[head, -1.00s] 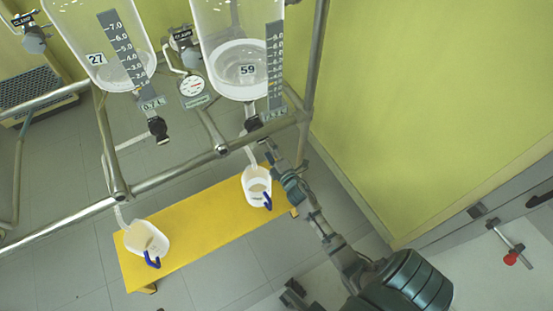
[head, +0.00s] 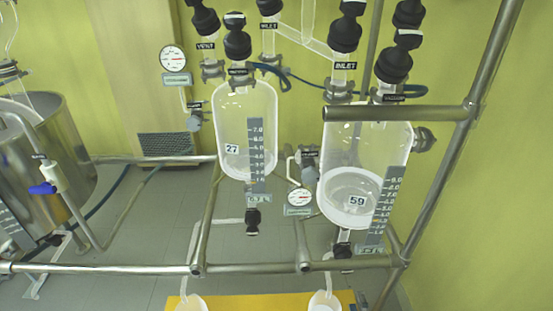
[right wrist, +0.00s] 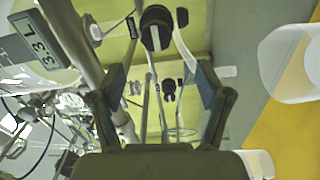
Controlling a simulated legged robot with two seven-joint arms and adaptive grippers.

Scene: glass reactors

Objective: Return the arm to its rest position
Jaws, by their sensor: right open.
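In the right wrist view my right gripper (right wrist: 162,80) has its two fingers spread wide, with nothing held between them. A black valve knob (right wrist: 156,27) and metal tubing show beyond the gap. My left gripper is in neither view.
Glass reactors 27 (head: 232,105) and 59 (head: 345,160) hang in a metal pipe frame (head: 120,268). Below them white jugs, left (head: 190,303) and right (head: 322,302), stand on a yellow bench (head: 240,302). A steel vessel (head: 60,140) stands at left.

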